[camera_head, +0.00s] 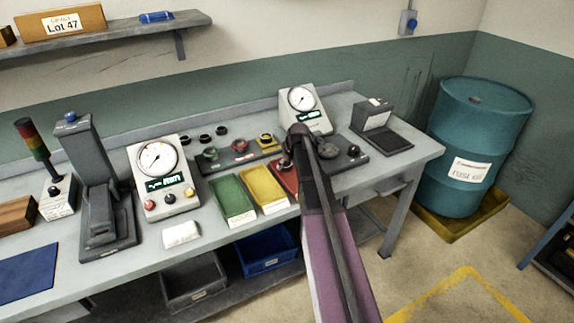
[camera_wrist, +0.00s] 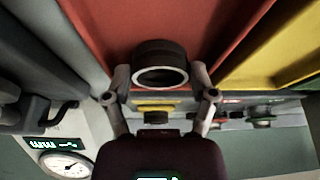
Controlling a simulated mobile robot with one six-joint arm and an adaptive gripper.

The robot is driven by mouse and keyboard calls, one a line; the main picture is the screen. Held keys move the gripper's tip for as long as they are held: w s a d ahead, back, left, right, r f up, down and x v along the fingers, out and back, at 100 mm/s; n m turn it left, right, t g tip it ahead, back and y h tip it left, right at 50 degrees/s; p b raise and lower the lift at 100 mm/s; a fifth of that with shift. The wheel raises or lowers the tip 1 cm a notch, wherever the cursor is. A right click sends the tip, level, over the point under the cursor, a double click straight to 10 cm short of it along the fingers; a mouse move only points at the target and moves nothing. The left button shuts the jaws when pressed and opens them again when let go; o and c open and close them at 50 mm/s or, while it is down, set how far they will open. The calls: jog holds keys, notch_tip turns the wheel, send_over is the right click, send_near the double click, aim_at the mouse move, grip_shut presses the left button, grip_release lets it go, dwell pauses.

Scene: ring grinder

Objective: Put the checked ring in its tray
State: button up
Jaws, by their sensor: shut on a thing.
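My gripper (camera_wrist: 162,92) is shut on a dark ring (camera_wrist: 160,66) with a bright metal rim, held between its two fingertips. In the wrist view the ring shows against the red tray (camera_wrist: 112,32), apparently above it; the exact height is hard to tell. In the head view my gripper (camera_head: 298,134) is near the far end of the red tray (camera_head: 286,178), and my arm hides much of that tray. The yellow tray (camera_head: 264,187) and green tray (camera_head: 232,200) stand to its left. The yellow tray also shows in the wrist view (camera_wrist: 285,50).
A dial gauge (camera_head: 302,100) stands just behind my gripper, another dial unit (camera_head: 156,168) to the left. Several dark rings (camera_head: 205,138) sit at the back of the bench. A dark base with a knob (camera_head: 352,153) and a grey device (camera_head: 376,118) stand to the right.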

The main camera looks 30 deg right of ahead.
jog(key=o, duration=1.2)
jog(key=shift+f, duration=0.1)
jog(key=p+v, duration=1.1)
jog(key=v, duration=0.1)
jog(key=shift+r, duration=0.25)
dwell(0.3)
jog(key=s+a+g, duration=0.1)
jog(key=s+a, duration=0.5)
jog(key=a, duration=0.2)
jog(key=s+a+f+m+g, duration=0.1)
jog(key=s+a+g, duration=0.1)
jog(key=s+a, duration=0.5)
jog(key=s+a+g, duration=0.1)
jog(key=s+a, duration=0.6)
jog(key=a, duration=0.1)
jog(key=shift+s+a+f+m+g+h, duration=0.25)
jog(key=shift+a+m+g+h, duration=0.05)
jog(key=shift+a, duration=0.05)
